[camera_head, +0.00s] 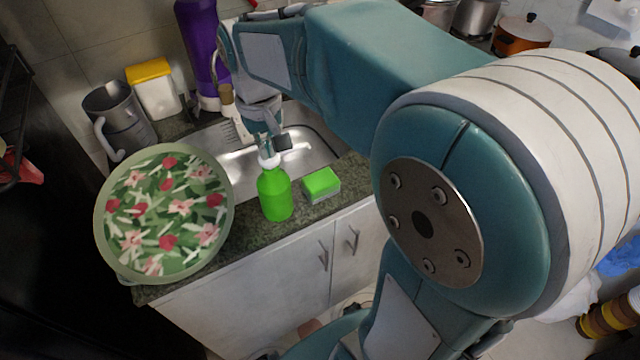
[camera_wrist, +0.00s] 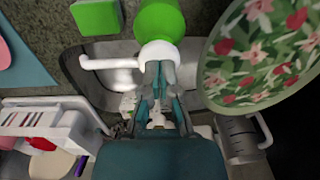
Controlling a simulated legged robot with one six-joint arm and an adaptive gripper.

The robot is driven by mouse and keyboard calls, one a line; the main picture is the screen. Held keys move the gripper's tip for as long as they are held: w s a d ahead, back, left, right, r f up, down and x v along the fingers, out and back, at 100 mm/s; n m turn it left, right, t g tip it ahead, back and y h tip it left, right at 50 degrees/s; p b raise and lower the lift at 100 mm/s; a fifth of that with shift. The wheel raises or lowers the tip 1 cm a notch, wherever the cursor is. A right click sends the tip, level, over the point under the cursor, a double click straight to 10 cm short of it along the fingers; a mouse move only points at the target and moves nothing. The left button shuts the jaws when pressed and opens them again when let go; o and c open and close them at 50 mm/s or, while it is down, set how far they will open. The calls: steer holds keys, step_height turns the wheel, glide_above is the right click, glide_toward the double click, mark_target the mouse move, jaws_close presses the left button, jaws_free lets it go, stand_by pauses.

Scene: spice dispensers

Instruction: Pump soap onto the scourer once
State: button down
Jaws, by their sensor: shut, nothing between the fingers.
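A bright green soap bottle (camera_head: 274,192) with a white pump head (camera_head: 268,158) stands upright on the counter in front of the sink. The green scourer (camera_head: 322,182) lies on the counter just right of the bottle. My gripper (camera_head: 266,143) is shut and empty, with its fingertips at the pump head. In the wrist view, my gripper (camera_wrist: 160,72) overlaps the white pump head (camera_wrist: 150,56) of the bottle (camera_wrist: 160,20). The spout points left there, toward the side of the scourer (camera_wrist: 96,16). I cannot tell whether the fingertips press on the pump.
A large floral bowl (camera_head: 165,258) stands left of the bottle. The steel sink (camera_head: 232,168) is behind it. A grey mug (camera_head: 125,120), a yellow-lidded container (camera_head: 155,92) and a purple bottle (camera_head: 203,45) stand at the back. My arm covers the right side.

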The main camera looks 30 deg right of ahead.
steer(key=shift+f, duration=0.35)
steer(key=shift+r, duration=2.35)
step_height(320, 180, up, 6)
